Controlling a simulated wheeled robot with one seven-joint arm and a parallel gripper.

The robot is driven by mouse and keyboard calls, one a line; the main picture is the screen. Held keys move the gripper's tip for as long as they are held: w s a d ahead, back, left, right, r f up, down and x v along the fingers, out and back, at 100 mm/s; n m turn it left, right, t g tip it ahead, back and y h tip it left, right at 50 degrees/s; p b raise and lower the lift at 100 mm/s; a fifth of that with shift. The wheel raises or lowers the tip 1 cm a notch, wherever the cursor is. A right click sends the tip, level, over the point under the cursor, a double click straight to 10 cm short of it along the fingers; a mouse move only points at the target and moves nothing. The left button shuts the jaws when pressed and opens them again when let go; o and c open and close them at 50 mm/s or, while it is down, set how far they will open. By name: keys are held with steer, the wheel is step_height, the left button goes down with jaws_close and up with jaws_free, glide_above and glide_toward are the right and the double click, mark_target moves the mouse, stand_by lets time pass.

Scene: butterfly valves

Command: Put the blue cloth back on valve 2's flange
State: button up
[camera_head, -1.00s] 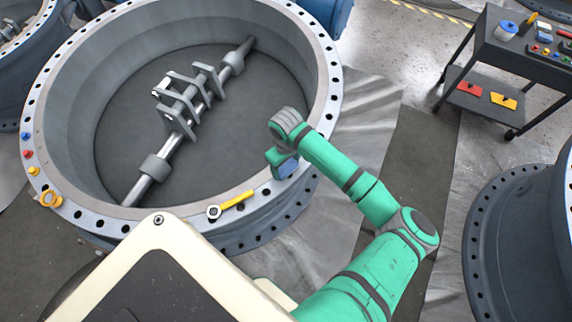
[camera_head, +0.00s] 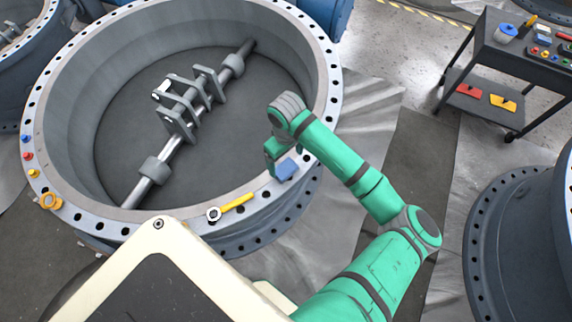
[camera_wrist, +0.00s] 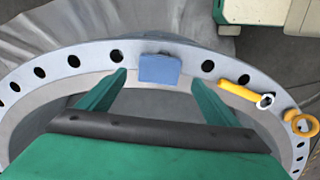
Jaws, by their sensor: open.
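The blue cloth (camera_head: 286,169) lies on the valve's flange (camera_head: 190,221), on the near right part of the rim. In the wrist view the blue cloth (camera_wrist: 159,69) lies flat on the flange (camera_wrist: 183,55), between two bolt holes. My gripper (camera_head: 277,160) is just above the rim at the cloth. In the wrist view my gripper (camera_wrist: 157,82) has its two fingers wide apart, one on each side of the cloth and apart from it. Nothing is held. No number shows on the valve.
A yellow-handled ratchet (camera_head: 230,206) and a yellow ring (camera_head: 50,199) lie on the same flange, with small coloured pieces at its left. Inside the valve is a shaft with brackets (camera_head: 186,107). A tool cart (camera_head: 522,60) stands at upper right, another blue valve (camera_head: 515,235) at right.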

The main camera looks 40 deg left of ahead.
mark_target(286, 169)
steer(key=shift+r, duration=2.65)
